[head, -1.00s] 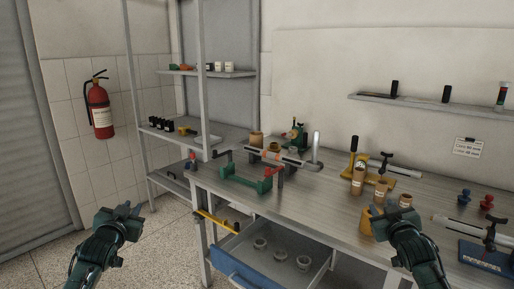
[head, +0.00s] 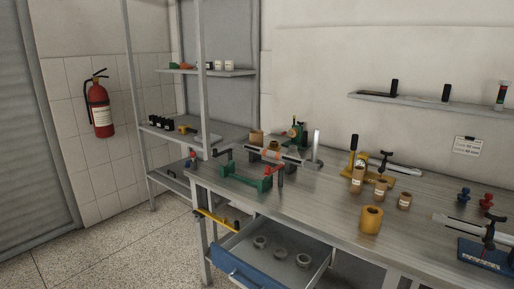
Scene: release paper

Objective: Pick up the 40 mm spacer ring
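Three grey rings lie in the open drawer below the bench: a left ring (head: 260,242), a middle ring (head: 280,254) and a right ring (head: 303,261). They sit apart from each other on the drawer floor. Their sizes are too small to read, so I cannot tell which is the 40 mm spacer ring. The drawer (head: 238,270) has a blue front and is pulled out. Neither of my grippers is in view.
The bench (head: 325,205) carries a yellow roll (head: 371,220), several cardboard cores (head: 381,189), a green stand (head: 245,178) and a blue-based tool (head: 485,255). A yellow level (head: 217,222) is at the bench's left end. Open floor (head: 120,255) lies left of the bench.

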